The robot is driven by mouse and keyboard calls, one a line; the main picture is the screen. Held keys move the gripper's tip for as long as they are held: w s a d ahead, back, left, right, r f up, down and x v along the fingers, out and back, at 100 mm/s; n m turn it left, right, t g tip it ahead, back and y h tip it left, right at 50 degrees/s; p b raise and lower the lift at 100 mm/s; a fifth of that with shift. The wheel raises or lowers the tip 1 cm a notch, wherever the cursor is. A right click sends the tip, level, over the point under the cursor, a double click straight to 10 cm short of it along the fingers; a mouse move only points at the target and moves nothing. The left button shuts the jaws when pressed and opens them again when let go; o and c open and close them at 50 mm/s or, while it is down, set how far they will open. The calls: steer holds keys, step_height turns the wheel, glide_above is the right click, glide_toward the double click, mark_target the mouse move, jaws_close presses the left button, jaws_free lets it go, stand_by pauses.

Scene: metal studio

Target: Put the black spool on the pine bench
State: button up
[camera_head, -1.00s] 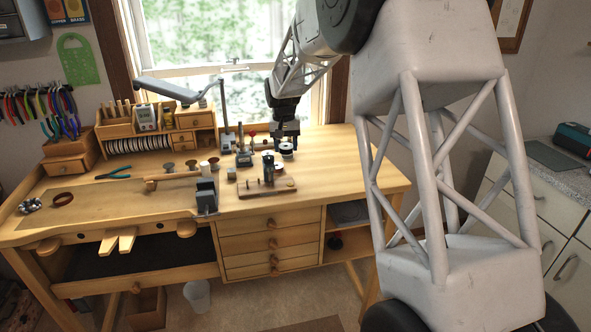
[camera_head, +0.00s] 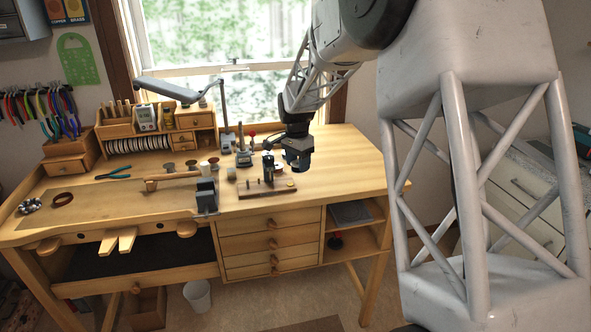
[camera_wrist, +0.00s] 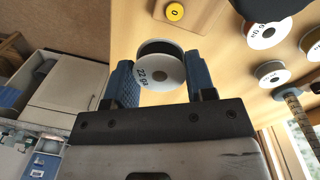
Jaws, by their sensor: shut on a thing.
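My gripper (camera_head: 299,163) is over the right half of the pine bench (camera_head: 345,155) in the head view. In the wrist view my gripper (camera_wrist: 160,75) is shut on the black spool (camera_wrist: 155,47), with one blue-grey finger on each side. The spool has a dark rim and a white end label with print. In the head view the spool is hard to tell from the dark gripper. Its height above the bench top is not clear.
Other spools with white labels (camera_wrist: 264,36) are at the right of the wrist view. A wooden board (camera_head: 265,188) with a dark upright tool lies left of my gripper. A grey block (camera_head: 206,196) sits at the bench's front edge. The bench top to the right is clear.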

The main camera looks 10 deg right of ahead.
steer(key=s+m, duration=0.1)
steer(key=m, duration=0.1)
steer(key=s+f+m, duration=0.1)
steer(key=s+d+m, duration=0.1)
steer(key=m, duration=0.1)
steer(key=shift+s+d+f+m, duration=0.1)
steer(key=shift+s+f+m, duration=0.2)
steer(key=shift+s+f, duration=0.1)
steer(key=shift+w, duration=0.1)
steer(key=w, duration=0.5)
steer(key=w+f, duration=0.1)
steer(key=w, duration=0.9)
steer(key=shift+d+f, duration=0.15)
steer(key=shift+d, duration=0.25)
steer(key=shift+w, duration=0.25)
steer(key=shift+w+f, duration=0.2)
steer(key=shift+f, duration=1.6)
steer(key=shift+f, duration=0.1)
